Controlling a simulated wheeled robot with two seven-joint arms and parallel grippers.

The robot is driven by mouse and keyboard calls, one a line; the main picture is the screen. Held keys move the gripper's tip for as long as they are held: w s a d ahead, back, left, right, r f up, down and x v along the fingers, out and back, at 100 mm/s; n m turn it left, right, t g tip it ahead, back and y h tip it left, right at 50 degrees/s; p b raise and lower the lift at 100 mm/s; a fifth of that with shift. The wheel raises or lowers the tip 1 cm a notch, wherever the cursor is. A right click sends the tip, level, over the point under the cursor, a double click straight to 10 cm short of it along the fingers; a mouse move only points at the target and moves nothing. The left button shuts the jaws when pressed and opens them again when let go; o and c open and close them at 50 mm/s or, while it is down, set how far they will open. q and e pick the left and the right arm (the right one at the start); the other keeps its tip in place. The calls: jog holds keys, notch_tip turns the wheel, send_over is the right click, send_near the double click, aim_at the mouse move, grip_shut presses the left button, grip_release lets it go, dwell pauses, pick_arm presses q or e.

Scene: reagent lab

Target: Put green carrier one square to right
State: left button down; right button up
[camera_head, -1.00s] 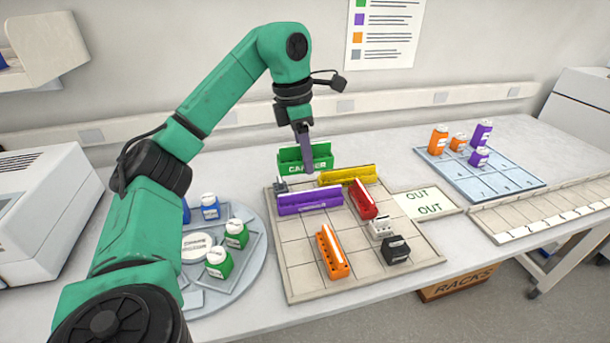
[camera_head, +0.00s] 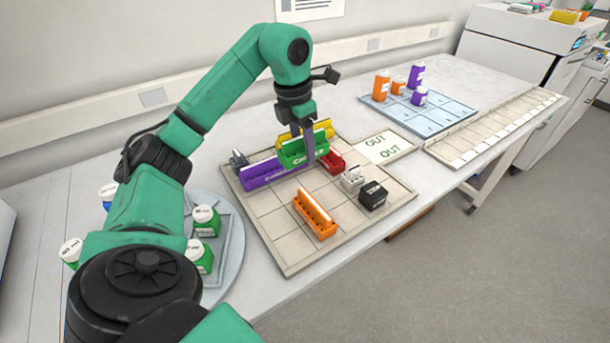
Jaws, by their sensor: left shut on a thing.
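The green carrier (camera_head: 292,154) is in my left gripper (camera_head: 309,158), which is shut on it from above. In the picture it lies in front of the yellow carrier (camera_head: 325,132), between the purple carrier (camera_head: 262,174) and the red carrier (camera_head: 336,164), partly covering them. It looks held above the gridded board (camera_head: 262,226); the exact gap beneath it is hard to tell. My right gripper is not in view.
An orange carrier (camera_head: 315,217), a white block (camera_head: 352,179) and a black block (camera_head: 373,195) stand on the board. A small grey piece (camera_head: 238,160) is at its back-left corner. The OUT plate (camera_head: 383,148) lies right. The board's front-left squares are clear.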

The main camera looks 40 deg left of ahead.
aim_at(303, 184)
pick_arm(q)
jog(key=f, duration=0.8)
jog(key=shift+s+a+f, duration=0.2)
jog(key=shift+s, duration=0.1)
jog(key=shift+w+a+f, duration=0.1)
jog(key=shift+f, duration=0.25)
jog(key=shift+c, duration=1.4)
grip_release()
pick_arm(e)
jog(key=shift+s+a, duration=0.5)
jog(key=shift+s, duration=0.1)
